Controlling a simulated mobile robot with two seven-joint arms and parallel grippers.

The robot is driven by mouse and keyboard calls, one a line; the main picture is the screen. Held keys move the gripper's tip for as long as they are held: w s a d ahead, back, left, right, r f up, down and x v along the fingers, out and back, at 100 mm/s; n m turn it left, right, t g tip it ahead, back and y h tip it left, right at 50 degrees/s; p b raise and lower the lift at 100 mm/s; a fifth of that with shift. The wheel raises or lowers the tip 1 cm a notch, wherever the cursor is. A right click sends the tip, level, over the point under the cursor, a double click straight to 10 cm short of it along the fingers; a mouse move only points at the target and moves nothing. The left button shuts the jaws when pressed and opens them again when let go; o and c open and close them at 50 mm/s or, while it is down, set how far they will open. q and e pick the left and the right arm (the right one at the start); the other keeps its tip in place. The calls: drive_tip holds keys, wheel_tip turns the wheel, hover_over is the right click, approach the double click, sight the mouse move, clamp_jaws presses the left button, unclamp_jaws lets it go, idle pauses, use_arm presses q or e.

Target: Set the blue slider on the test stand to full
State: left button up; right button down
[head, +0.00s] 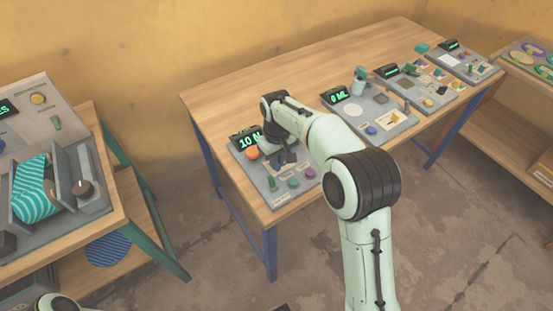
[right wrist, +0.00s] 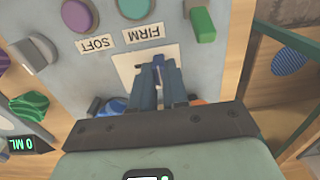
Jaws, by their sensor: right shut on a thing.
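The test stand (head: 258,178) is a grey panel at the near left end of the long table, with a lit display reading about "10 N" (head: 248,140). My right gripper (head: 283,160) reaches down over it. In the right wrist view its two fingers (right wrist: 158,76) are shut around a small blue piece, the blue slider (right wrist: 158,60), over a pale plate (right wrist: 128,68) on the panel. The fingers hide most of the slider and part of its track.
An orange knob (head: 252,153) sits beside the gripper. A green lever (right wrist: 202,25), a green button (right wrist: 136,7) and a purple button (right wrist: 79,16) are on the panel, near labels "FIRM" and "SOFT". Other panels stand farther right; another bench (head: 120,205) is at left.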

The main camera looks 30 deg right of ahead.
drive_tip(key=d, duration=0.2)
drive_tip(key=d+p, duration=0.1)
drive_tip(key=d, duration=0.1)
drive_tip(key=shift+w, duration=0.2)
use_arm(q)
drive_tip(key=shift+w+r, duration=0.35)
drive_tip(key=shift+r, duration=0.4)
use_arm(e)
drive_tip(key=shift+a, duration=0.1)
drive_tip(key=c, duration=1.1)
unclamp_jaws()
drive_tip(key=shift+r, duration=0.3)
use_arm(q)
drive_tip(key=r+p, duration=0.1)
drive_tip(key=w+r+p, duration=0.1)
drive_tip(key=shift+w+r+p, duration=0.2)
drive_tip(key=shift+r+p, duration=0.1)
drive_tip(key=shift+r, duration=0.1)
use_arm(e)
wheel_tip(320, 180, up, 13)
drive_tip(key=shift+f, duration=0.1)
